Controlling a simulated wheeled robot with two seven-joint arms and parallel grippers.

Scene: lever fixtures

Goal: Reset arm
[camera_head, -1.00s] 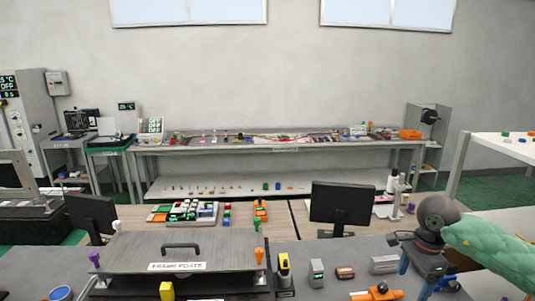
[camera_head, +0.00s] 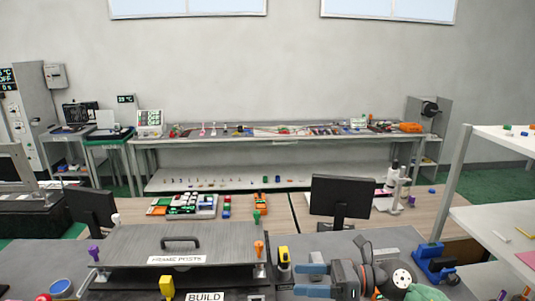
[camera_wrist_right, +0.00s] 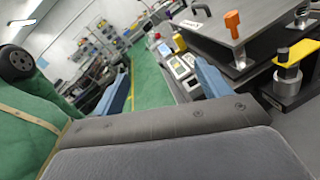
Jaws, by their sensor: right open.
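My right gripper (camera_head: 303,279) is low over the front bench, right of centre in the head view. Its two blue fingers point left and stand apart, with nothing between them. In the right wrist view the open fingers (camera_wrist_right: 160,80) frame a far strip of green floor. The grey plate fixture (camera_head: 215,243) labelled FRAME POSTS lies left of the gripper, apart from it. It has a dark handle (camera_head: 181,240) on top and an orange knob (camera_head: 259,247) at its right corner. A yellow-topped black fixture (camera_head: 284,262) stands just behind the fingertips. My left gripper is out of view.
A dark monitor (camera_head: 341,197) stands behind my right arm. A blue fixture (camera_head: 433,262) is to its right. A BUILD sign (camera_head: 206,296) is at the front edge. White shelving (camera_head: 490,215) bounds the right side. My arm hides part of the bench.

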